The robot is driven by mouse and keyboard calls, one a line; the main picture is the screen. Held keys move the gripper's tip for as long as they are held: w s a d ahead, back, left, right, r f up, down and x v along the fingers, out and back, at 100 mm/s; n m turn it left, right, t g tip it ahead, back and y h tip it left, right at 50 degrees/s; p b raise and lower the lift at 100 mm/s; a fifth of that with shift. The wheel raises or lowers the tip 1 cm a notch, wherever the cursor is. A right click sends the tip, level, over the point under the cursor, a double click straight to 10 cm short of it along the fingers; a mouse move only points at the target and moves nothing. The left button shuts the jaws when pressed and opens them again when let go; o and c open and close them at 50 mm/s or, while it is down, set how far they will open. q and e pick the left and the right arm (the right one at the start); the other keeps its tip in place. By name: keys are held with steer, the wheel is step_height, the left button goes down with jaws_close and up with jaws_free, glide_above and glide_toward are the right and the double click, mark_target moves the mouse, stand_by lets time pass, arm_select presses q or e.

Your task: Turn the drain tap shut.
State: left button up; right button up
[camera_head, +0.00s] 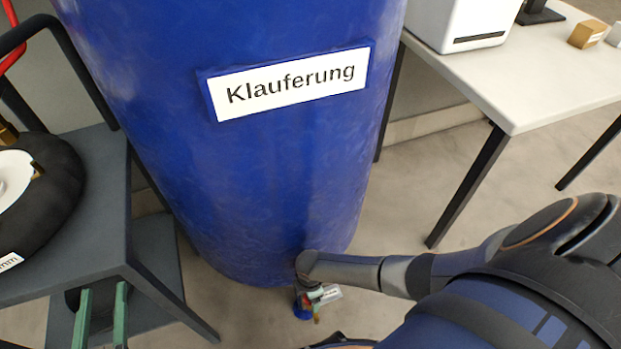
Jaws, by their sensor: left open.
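A blue tank (260,170) with a white "Klauferung" label (292,85) fills the middle.
A dark cart (110,215) at the left carries a black round device (48,205) and has a lower shelf (150,265). A pale table (535,85) at the right holds a white machine (465,25) and a small box (587,34). The floor (395,215) between tank and table is clear.

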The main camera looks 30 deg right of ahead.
step_height(320, 180, up, 2)
steer(key=shift+r+p, duration=0.15)
steer(key=shift+p, duration=0.55)
step_height(320, 180, up, 2)
steer(key=shift+r+p, duration=0.15)
steer(key=shift+p, duration=0.55)
steer(key=shift+r+p, duration=0.35)
steer(key=shift+r, duration=0.2)
arm_select(q)
steer(key=s+f+n+g+y+p, duration=0.1)
steer(key=s+f+n+g+p, duration=0.1)
steer(key=s+f+g, duration=0.5)
steer(key=shift+s+d+f+g+y+p, duration=0.35)
steer(key=shift+f+p, duration=0.2)
steer(key=shift+f, duration=2.3)
arm_select(e)
step_height(320, 180, up, 7)
steer(key=shift+f, duration=0.2)
